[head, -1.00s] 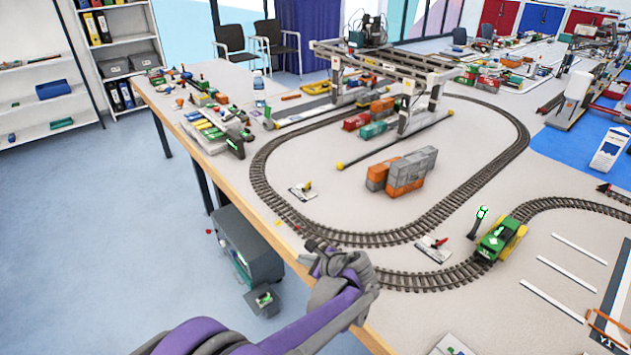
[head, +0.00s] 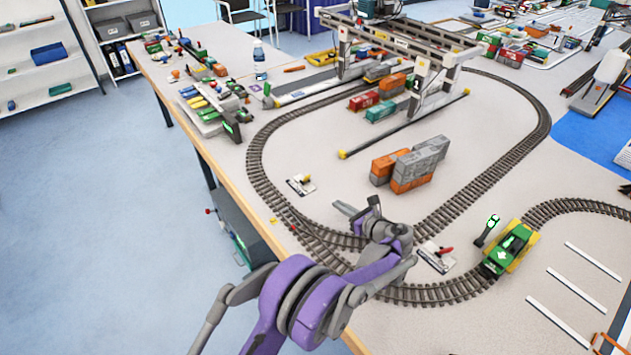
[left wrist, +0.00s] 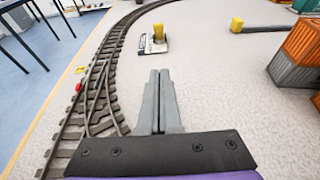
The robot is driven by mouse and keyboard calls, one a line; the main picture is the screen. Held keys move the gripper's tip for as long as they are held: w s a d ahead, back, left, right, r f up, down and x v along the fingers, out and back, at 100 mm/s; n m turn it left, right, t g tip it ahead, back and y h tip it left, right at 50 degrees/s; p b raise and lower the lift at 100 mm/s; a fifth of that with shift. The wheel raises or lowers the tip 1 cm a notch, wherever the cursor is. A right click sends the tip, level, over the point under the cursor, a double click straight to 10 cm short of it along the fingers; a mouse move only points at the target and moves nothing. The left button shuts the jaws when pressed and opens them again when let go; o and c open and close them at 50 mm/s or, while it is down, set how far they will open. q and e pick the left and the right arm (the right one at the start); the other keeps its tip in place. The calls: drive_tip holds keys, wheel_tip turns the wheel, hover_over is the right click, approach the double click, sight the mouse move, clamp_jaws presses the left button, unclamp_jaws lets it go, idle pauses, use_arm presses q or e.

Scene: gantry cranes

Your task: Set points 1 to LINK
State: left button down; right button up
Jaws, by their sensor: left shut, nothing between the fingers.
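A points lever on a small white plate (head: 301,185), with a yellow handle, stands inside the loop of track at its near left. The left wrist view shows it ahead of my fingers, its yellow handle (left wrist: 158,31) upright. A second points lever with a red handle (head: 437,256) is on a white plate by the near right track. I cannot read which is points 1. My left gripper (head: 341,207) is shut and empty over the near track, to the right of and nearer than the yellow lever. Its closed fingers (left wrist: 160,80) point toward that lever. My right gripper is not in view.
Orange and grey containers (head: 411,165) stand right of the yellow lever. The gantry crane (head: 400,45) and its yellow-ended rail (head: 342,155) are behind. A green and yellow locomotive (head: 510,249) is on the right track. The table's wooden edge (head: 232,190) is at left.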

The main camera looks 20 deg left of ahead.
sight(323, 200)
use_arm(q)
drive_tip(key=shift+a, duration=0.15)
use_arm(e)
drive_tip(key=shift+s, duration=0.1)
use_arm(q)
drive_tip(key=x, duration=0.9)
drive_tip(key=shift+p, duration=0.4)
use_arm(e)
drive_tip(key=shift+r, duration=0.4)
use_arm(q)
drive_tip(key=w+a, duration=0.1)
drive_tip(key=w+a+r, duration=0.1)
drive_tip(key=shift+w+a+p, duration=0.1)
drive_tip(key=shift+a+p, duration=0.2)
drive_tip(key=shift+p, duration=0.05)
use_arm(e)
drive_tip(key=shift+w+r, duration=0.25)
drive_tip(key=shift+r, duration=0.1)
use_arm(q)
drive_tip(key=shift+w+a+r, duration=0.25)
drive_tip(key=shift+w+a, duration=0.1)
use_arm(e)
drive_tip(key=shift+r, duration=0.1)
